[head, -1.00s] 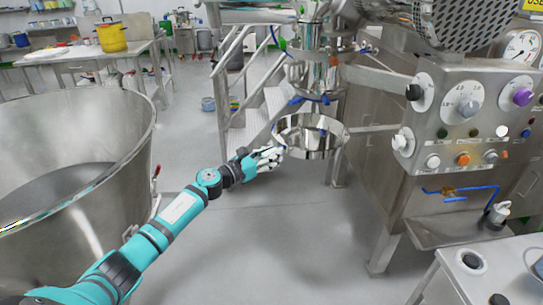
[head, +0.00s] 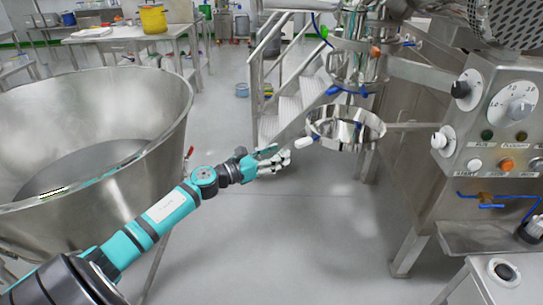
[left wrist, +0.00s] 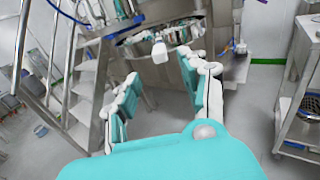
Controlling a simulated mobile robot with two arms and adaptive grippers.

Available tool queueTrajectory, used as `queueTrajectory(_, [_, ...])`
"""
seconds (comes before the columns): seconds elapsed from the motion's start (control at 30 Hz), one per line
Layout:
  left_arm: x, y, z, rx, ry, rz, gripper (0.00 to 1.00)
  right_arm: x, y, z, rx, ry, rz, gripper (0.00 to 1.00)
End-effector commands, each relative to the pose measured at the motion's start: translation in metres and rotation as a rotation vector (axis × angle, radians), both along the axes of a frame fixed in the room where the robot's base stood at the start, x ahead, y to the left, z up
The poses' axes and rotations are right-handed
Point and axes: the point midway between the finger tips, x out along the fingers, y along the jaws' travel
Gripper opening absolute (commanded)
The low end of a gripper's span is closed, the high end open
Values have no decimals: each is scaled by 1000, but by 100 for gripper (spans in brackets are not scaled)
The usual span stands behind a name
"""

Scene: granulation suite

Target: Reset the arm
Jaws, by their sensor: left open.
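My left arm reaches from the lower left of the head view across open floor. Its gripper (head: 276,158) is open and empty, just left of a shiny steel ring (head: 346,140) on the granulator. In the left wrist view the two teal and white fingers (left wrist: 164,92) stand apart. Beyond them are the ring (left wrist: 172,38) and a small white handle (left wrist: 160,52). In the head view this white handle (head: 304,142) is at the ring's left side, near the fingertips. I cannot tell whether they touch. My right gripper is not in view.
A large steel bowl (head: 150,125) stands close on the left of my arm. The granulator's control panel (head: 505,120) is on the right. Metal steps (head: 290,108) stand behind the ring. A table with a yellow pot (head: 153,18) is at the back. The floor below the gripper is clear.

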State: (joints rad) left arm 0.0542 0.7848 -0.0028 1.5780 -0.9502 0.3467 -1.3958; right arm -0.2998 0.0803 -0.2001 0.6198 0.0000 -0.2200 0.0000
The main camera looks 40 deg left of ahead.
Motion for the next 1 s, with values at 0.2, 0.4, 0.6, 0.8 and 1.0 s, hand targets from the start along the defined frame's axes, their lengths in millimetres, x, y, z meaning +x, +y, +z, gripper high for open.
queueTrajectory(0.2, [-15, 5, 0, 2, 2, -2, 44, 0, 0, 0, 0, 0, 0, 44])
queueTrajectory(0.4, [-16, 5, 0, 2, -1, -1, 44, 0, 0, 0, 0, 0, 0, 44])
queueTrajectory(0.6, [-16, 5, 0, 1, 0, -1, 44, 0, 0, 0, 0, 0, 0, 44])
queueTrajectory(0.8, [-16, 7, -5, -19, 11, 7, 44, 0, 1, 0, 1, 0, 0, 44])
queueTrajectory(1.0, [-24, 27, -88, -361, 190, 140, 44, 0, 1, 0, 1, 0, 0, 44])
